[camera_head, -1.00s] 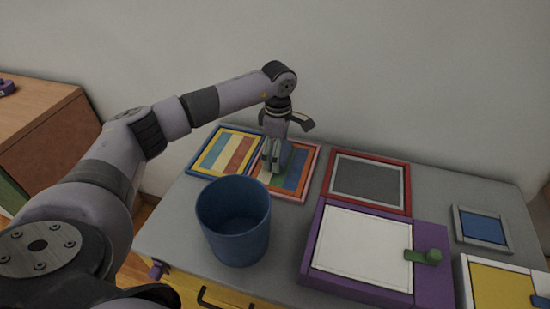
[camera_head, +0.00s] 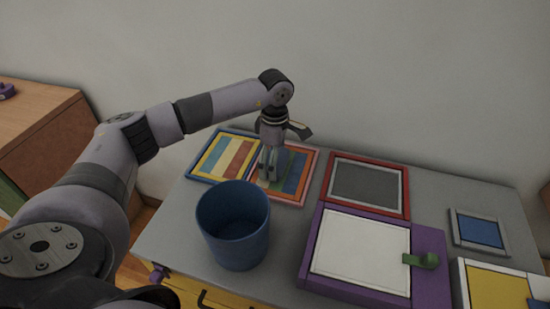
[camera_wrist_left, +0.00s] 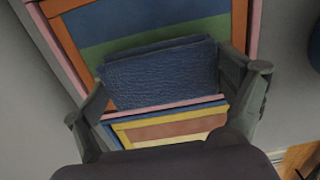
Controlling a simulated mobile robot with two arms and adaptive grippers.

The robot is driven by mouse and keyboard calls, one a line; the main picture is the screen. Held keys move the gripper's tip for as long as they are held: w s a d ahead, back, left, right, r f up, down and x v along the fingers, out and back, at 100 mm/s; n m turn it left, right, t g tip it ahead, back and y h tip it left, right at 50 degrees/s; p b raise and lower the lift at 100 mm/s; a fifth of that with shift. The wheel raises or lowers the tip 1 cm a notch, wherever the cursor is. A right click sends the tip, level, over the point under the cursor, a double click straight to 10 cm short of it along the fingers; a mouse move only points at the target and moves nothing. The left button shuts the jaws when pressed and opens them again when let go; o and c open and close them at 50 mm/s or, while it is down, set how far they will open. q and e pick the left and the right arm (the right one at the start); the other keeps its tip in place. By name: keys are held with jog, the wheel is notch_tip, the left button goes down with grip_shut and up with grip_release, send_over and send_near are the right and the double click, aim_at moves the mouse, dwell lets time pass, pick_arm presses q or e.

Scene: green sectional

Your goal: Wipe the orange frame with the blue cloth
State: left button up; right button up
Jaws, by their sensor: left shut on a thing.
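The orange frame (camera_head: 312,168) lies flat on the grey tabletop, around a panel of coloured stripes. My left gripper (camera_head: 267,168) points down over the left part of this panel. In the left wrist view the gripper (camera_wrist_left: 165,80) is shut on the folded dark blue cloth (camera_wrist_left: 160,70), which sits between its fingers. The cloth is over the striped panel near one edge of the orange frame (camera_wrist_left: 66,50); whether it touches the panel I cannot tell. In the head view the fingers mostly hide the cloth. My right gripper is not in view.
A blue-edged striped board (camera_head: 207,150) adjoins the frame on the left. A blue bin (camera_head: 235,245) stands in front. A red-edged grey board (camera_head: 405,190) and a purple box (camera_head: 428,285) with a green knob are to the right. The wall (camera_head: 400,80) is behind.

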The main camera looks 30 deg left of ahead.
pick_arm(q)
notch_tip(320, 180, up, 9)
jog(key=p, duration=0.5)
jog(key=shift+f, duration=0.15)
dwell(0.4)
